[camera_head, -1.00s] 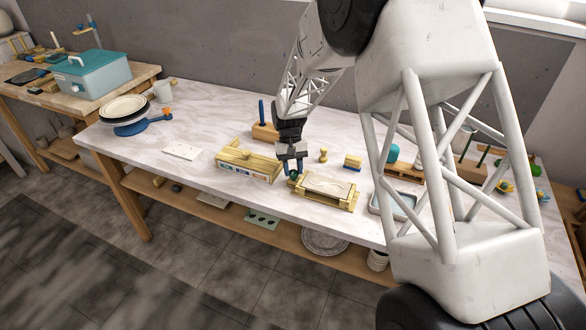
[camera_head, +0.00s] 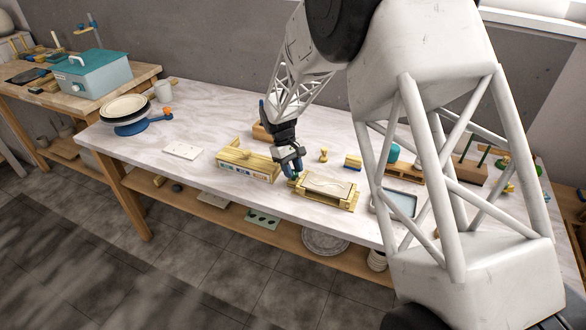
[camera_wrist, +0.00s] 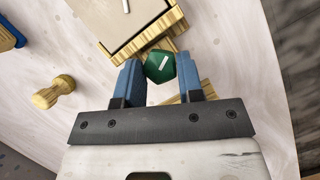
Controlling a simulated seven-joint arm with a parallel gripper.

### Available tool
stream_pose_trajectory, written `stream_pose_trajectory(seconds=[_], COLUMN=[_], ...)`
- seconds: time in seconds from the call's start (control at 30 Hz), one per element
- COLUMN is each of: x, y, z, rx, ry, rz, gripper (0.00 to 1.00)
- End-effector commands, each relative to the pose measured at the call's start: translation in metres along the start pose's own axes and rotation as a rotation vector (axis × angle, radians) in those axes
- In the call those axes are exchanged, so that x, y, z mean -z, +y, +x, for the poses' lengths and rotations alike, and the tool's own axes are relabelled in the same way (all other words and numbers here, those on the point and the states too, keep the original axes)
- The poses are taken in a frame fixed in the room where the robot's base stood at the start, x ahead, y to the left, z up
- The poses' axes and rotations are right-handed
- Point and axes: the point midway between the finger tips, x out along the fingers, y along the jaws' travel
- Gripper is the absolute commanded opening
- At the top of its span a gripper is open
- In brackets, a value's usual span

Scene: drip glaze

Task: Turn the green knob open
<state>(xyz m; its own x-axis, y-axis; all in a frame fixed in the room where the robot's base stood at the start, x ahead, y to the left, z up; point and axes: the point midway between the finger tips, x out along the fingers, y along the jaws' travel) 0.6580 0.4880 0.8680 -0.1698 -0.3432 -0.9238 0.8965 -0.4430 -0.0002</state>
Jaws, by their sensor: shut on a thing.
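The green knob (camera_wrist: 160,66) has a faceted shape with a white mark line on top. It sits at the end of a wooden frame (camera_wrist: 160,40) that holds a pale panel (camera_wrist: 122,18). In the wrist view my gripper (camera_wrist: 161,72) has its two blue fingers on either side of the knob, shut on it. In the head view my gripper (camera_head: 293,172) is at the left end of the same wooden frame (camera_head: 327,190), and the knob is mostly hidden by the fingers there.
A wooden box (camera_head: 247,161) stands close left of my gripper. A small wooden peg-shaped piece (camera_head: 323,156) and a wood-and-blue block (camera_head: 352,162) stand behind the frame. A grey-blue tray (camera_head: 402,203) lies to the right.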

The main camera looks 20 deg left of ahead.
Motion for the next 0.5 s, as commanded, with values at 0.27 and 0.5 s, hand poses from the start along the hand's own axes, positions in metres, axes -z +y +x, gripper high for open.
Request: stream_pose_trajectory(seconds=[0.27,0.5], x=[0.0001,-0.0009], y=[-0.0023,-0.0032], z=[-0.0014,-0.0012], rx=[-0.102,-0.190], ry=[0.002,0.001], rz=[-0.242,-0.453], gripper=[0.11,0.11])
